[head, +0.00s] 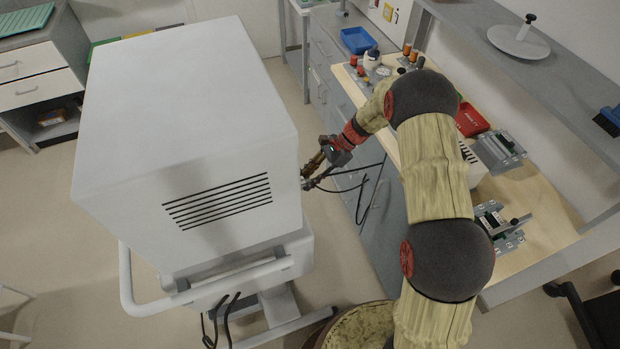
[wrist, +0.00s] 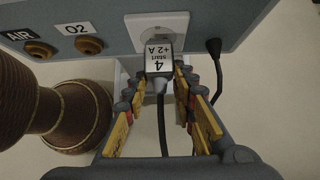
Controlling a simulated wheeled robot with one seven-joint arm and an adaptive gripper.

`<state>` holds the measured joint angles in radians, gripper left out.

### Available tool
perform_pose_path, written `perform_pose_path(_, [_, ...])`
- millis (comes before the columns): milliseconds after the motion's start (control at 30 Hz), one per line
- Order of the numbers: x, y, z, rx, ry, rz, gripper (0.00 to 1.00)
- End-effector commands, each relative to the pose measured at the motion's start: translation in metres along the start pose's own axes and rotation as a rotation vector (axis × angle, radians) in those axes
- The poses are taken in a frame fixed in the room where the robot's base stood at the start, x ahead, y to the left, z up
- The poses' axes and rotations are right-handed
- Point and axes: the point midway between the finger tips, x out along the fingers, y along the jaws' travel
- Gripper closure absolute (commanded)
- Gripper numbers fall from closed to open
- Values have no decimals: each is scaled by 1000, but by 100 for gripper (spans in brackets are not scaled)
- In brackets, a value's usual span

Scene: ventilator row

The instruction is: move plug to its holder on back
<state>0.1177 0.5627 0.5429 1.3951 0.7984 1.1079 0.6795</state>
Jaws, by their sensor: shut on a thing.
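The plug (wrist: 163,57) is a grey block with a white label reading "4 start +2 A". My gripper (wrist: 158,92) is shut on it, with yellow-padded fingers on both sides. A dark cable (wrist: 162,125) runs from the plug back between the fingers. A white round socket-like holder (wrist: 162,26) on the ventilator panel lies right at the plug's front end; I cannot tell whether the plug is seated in it. In the head view my gripper (head: 312,170) is at the right side of the white ventilator (head: 200,110), and the plug is hidden there.
The AIR port (wrist: 38,48) and O2 port (wrist: 83,46) are left of the holder. Another black cable (wrist: 215,55) hangs to its right. A bench (head: 545,215) with trays and devices stands at the right. Clear floor (head: 345,270) separates ventilator and bench.

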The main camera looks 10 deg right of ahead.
Motion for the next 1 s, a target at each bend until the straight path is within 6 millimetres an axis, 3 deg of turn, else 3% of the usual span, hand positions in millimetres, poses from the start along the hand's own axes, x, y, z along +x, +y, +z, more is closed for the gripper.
perform_pose_path(1000, [9, 0, 10, 0, -1, 1, 100])
